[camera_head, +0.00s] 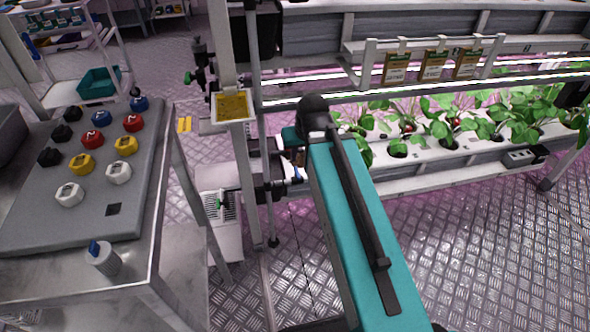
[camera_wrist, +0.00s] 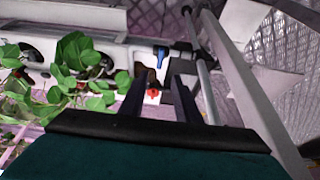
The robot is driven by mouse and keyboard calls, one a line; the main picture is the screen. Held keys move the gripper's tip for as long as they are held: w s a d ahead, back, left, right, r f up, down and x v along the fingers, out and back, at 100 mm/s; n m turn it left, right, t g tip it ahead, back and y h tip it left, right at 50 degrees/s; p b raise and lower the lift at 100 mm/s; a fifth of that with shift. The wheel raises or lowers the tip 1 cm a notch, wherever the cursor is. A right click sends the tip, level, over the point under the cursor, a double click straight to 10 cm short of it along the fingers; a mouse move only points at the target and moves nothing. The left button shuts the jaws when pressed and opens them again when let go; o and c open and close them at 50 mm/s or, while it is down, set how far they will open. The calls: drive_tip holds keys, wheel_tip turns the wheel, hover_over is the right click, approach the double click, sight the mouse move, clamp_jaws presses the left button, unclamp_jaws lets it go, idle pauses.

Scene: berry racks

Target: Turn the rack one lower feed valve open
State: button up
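In the wrist view, my gripper (camera_wrist: 158,98) has its two dark fingers apart with nothing held between them. A small red part (camera_wrist: 153,92) shows in the gap between the fingers. A blue valve handle (camera_wrist: 160,57) on dark pipework sits just beyond the fingertips, near the white gutter's end. In the head view, a blue handle (camera_head: 298,173) shows by the rack post, partly behind my arm. I cannot tell which handle is the lower feed valve, or its open or closed state.
Leafy strawberry plants (camera_head: 440,120) grow in the white gutter (camera_head: 400,165) right of the post, and leaves (camera_wrist: 85,70) lie close left of my fingers. Upright posts (camera_wrist: 225,70) stand close on the right. A grey board (camera_head: 100,215) with coloured knobs stands at left.

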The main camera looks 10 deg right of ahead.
sight(297, 172)
drive_tip(key=b+x, duration=0.1)
drive_tip(key=x, duration=1.2)
drive_tip(key=shift+f, duration=0.1)
